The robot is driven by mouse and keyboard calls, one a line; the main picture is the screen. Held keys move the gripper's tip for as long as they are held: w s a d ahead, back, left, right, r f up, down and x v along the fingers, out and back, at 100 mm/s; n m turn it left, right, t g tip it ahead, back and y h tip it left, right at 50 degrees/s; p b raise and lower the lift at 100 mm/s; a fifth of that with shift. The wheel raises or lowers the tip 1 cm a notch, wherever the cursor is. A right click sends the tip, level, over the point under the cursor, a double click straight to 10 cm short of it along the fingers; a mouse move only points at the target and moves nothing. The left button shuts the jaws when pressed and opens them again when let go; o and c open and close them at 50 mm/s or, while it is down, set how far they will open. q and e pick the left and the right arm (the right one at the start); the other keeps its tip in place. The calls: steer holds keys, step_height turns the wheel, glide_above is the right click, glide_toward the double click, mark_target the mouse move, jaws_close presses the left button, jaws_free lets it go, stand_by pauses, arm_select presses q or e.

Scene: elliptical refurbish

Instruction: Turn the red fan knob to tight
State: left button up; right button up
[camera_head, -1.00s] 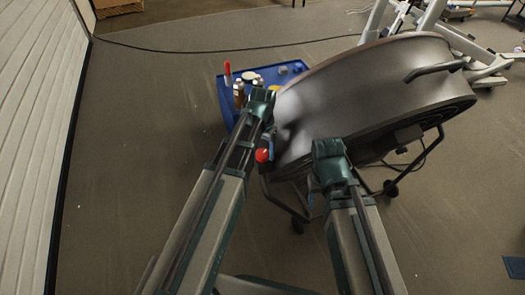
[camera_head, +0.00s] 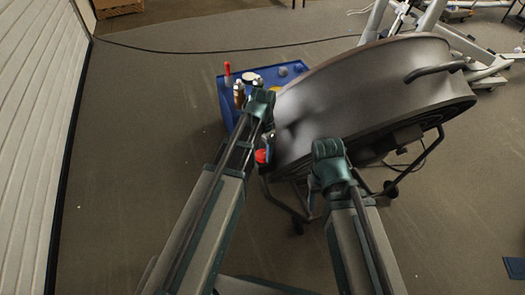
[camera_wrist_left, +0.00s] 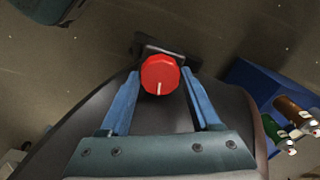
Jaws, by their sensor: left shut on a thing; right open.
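The large grey drum fan (camera_head: 350,95) stands tilted on a wheeled frame. Its red knob (camera_head: 261,156) sits on a dark bracket at the fan's left side. In the left wrist view the red knob (camera_wrist_left: 161,74) is faceted, with a white mark pointing to the bottom of the picture. My left gripper (camera_wrist_left: 161,80) has its blue fingers on both sides of the knob and is shut on it. In the head view my left gripper (camera_head: 266,142) is partly hidden by its wrist. My right gripper (camera_head: 312,192) is open, in front of the fan; its fingertips are mostly hidden.
A blue cart (camera_head: 229,103) with bottles and a red-topped item stands behind my left wrist. A white panelled wall (camera_head: 45,110) runs along the left. White metal frames (camera_head: 480,65) stand at the back right. The floor left of my arms is clear.

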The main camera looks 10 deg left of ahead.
arm_select(q)
steer(key=m, duration=0.4)
steer(key=shift+m, duration=0.3)
steer(key=m, duration=0.3)
steer(key=shift+m, duration=0.4)
steer(key=m, duration=0.3)
steer(key=shift+m, duration=2.1)
steer(key=o, duration=1.4)
steer(key=shift+w, duration=0.1)
